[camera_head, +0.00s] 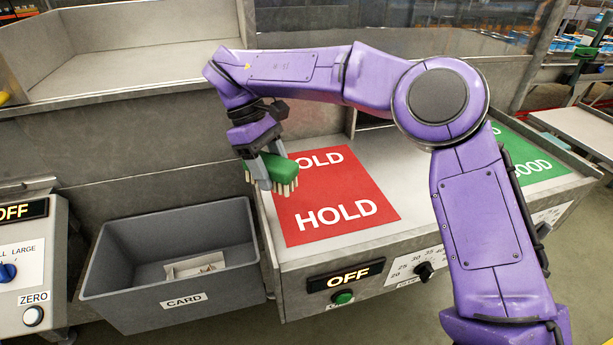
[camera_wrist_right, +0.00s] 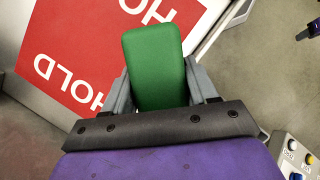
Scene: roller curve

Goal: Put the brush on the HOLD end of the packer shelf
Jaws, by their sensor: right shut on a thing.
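The brush has a green back and pale bristles (camera_head: 284,187); its green back also fills the middle of the right wrist view (camera_wrist_right: 155,65). My right gripper (camera_head: 272,168) is shut on the brush, with a finger on each side of the green back. The brush is at the left edge of the red HOLD area (camera_head: 345,190) of the packer shelf (camera_head: 400,165), bristles down. I cannot tell whether the bristles touch the shelf. The green GOOD area (camera_head: 530,165) is at the shelf's right end, partly behind my arm. My left gripper is not in view.
A grey CARD bin (camera_head: 130,312) with some card pieces stands left of the shelf, below its edge. A control box (camera_head: 20,250) is at far left. The shelf front has an OFF display (camera_head: 346,276) and a dial. The red area right of the brush is clear.

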